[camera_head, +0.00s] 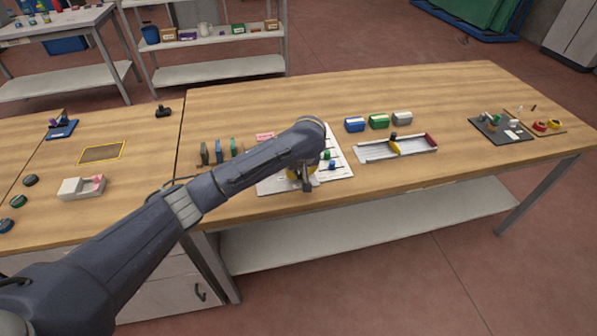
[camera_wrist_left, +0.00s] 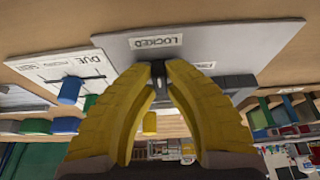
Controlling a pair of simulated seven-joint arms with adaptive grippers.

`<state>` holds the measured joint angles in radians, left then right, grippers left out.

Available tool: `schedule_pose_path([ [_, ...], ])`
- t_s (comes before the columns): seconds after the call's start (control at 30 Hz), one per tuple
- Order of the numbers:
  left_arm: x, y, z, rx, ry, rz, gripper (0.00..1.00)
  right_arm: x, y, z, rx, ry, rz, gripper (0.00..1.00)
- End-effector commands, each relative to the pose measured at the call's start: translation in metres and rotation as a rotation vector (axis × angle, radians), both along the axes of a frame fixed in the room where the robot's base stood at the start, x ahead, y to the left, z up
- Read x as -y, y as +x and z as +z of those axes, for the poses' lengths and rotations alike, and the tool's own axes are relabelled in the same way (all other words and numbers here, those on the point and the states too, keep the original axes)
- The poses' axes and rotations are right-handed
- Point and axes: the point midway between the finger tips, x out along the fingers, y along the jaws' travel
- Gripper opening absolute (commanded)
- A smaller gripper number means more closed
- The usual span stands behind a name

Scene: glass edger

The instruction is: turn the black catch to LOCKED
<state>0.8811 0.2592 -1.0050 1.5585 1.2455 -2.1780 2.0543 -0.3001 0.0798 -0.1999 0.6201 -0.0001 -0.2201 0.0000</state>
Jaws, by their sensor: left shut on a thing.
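My left gripper (camera_head: 305,183) reaches down over a pale grey panel (camera_head: 272,187) at the middle front of the bench. In the left wrist view, its yellow fingers (camera_wrist_left: 159,80) are shut on the small black catch (camera_wrist_left: 158,68) at their tips. The panel (camera_wrist_left: 262,38) carries a LOCKED label (camera_wrist_left: 155,41), upside down, close beside the catch. A second label (camera_wrist_left: 206,65) lies to the right, partly covered by a finger and not readable. Most of the catch is hidden, so its exact angle cannot be told. My right gripper is in neither view.
A white board with sliders (camera_head: 341,168) adjoins the panel; its DUE marking (camera_wrist_left: 88,59) shows in the wrist view. Blue, green and grey blocks (camera_head: 378,121) stand behind.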

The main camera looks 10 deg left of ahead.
Motion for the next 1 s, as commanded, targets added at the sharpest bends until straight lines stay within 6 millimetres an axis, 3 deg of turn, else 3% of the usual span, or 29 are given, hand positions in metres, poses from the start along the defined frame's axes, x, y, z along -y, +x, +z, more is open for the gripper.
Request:
schedule_pose_path([
  [0.03, 0.000, 0.000, 0.000, 0.001, 0.000, 0.001, 0.15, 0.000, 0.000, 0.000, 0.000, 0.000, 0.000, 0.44],
  [0.2, 0.000, 0.000, 0.000, 0.001, 0.000, 0.001, 0.35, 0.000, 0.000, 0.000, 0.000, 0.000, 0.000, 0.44],
  [0.57, 0.001, -0.001, 0.004, 0.001, 0.000, -0.001, 0.36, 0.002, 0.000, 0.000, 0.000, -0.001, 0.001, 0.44],
  [0.77, 0.004, -0.009, 0.027, 0.003, 0.000, -0.004, 0.36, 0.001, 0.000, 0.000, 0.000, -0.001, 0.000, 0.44],
  [1.0, 0.010, -0.025, 0.069, 0.005, 0.001, -0.003, 0.36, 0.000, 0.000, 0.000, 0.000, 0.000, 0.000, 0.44],
])
